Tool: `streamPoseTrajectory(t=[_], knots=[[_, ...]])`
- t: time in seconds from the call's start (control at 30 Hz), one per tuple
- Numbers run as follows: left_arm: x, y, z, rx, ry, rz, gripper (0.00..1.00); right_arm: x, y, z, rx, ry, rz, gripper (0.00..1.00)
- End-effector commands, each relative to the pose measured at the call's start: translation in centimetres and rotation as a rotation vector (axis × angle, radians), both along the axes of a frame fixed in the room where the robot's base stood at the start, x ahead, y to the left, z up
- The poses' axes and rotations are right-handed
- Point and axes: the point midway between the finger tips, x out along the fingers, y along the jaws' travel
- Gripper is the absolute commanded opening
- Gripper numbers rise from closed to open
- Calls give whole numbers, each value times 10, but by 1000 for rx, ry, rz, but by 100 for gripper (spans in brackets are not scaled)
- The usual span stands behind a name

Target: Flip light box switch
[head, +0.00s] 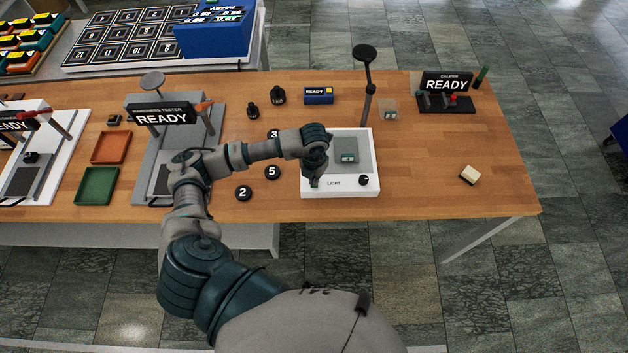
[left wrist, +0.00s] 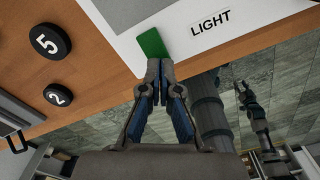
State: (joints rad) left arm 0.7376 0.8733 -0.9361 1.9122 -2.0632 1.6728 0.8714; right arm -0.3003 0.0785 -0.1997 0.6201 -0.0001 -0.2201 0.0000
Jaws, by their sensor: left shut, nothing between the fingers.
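The white light box (head: 311,192) stands on the wooden table, with a grey panel on top, a LIGHT label and a dark knob (head: 364,180) at its front right. In the left wrist view, a green switch (left wrist: 152,43) sits on the white box face (left wrist: 187,30), left of the LIGHT label. My left gripper (head: 315,181) is over the front left corner of the box. In the wrist view its fingertips (left wrist: 160,66) are together, empty, and right beside the switch's lower end; I cannot tell whether they touch. My right gripper (left wrist: 241,87) appears small, away from the box.
A dark round-topped stand (head: 368,75) rises behind the box. Numbered black discs, including 5 (head: 272,172) and 2 (head: 243,194), lie left of it. A cream block (head: 469,174) lies right, with clear table around it.

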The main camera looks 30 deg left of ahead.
Motion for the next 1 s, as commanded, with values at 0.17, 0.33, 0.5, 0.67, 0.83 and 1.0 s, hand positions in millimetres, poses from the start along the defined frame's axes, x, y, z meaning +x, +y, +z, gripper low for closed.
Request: streamPoseTrajectory(t=[0.17, 0.33, 0.5, 0.67, 0.83, 1.0], knots=[[0, 0, -3, 0, 0, 0, 0, 0, 0, -3, 0, 0, 0, 40], [0, 0, -6, 0, 0, 0, 0, 0, 0, -5, 0, 0, 0, 40], [0, 0, -9, 0, 0, 0, 0, 0, -1, -7, -1, 1, 1, 40], [0, 0, -11, 0, 0, 0, 0, 0, -1, -9, -1, 1, 1, 40], [0, 0, -14, 0, 0, 0, 0, 0, -2, -11, -2, 1, 1, 40], [0, 0, -16, 0, 1, 0, 0, -1, -2, -13, -2, 1, 1, 40]])
